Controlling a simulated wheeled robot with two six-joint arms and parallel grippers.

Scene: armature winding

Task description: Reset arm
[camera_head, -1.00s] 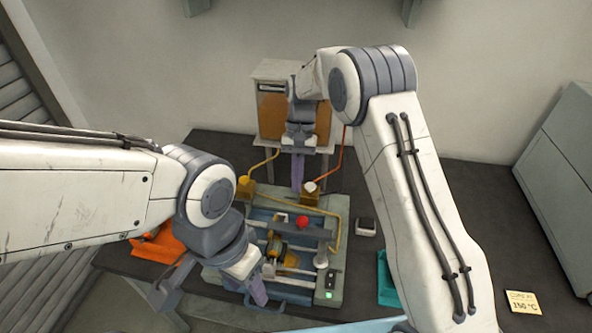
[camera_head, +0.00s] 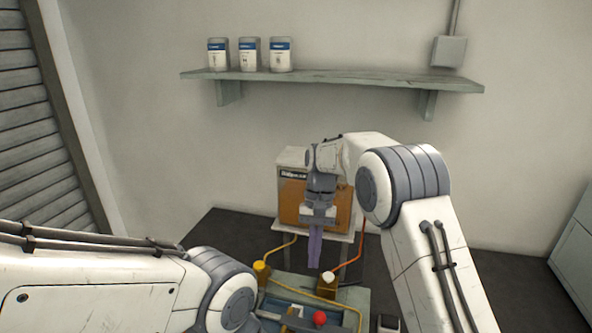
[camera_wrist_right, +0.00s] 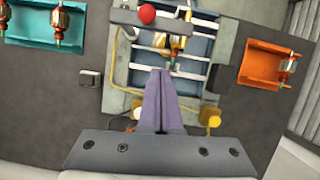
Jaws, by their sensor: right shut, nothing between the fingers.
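My right gripper (camera_head: 314,246) hangs from the right arm with its purple fingers pointing down, in front of the orange-fronted box. It is shut and empty; the right wrist view shows its fingers (camera_wrist_right: 163,92) pressed together above the winding machine. The machine (camera_head: 345,297) is cut off at the bottom of the head view. In the right wrist view the machine's frame (camera_wrist_right: 115,90) holds an armature with copper windings (camera_wrist_right: 172,42). My left arm enters from the left in the head view, but its gripper is below the frame.
A wall shelf (camera_head: 350,80) holds three tins (camera_head: 249,54). The orange-fronted box (camera_head: 292,200) stands behind the machine. In the right wrist view, a teal tray (camera_wrist_right: 40,38) and an orange tray (camera_wrist_right: 262,62) hold armatures. A red knob (camera_wrist_right: 147,14) tops the machine.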

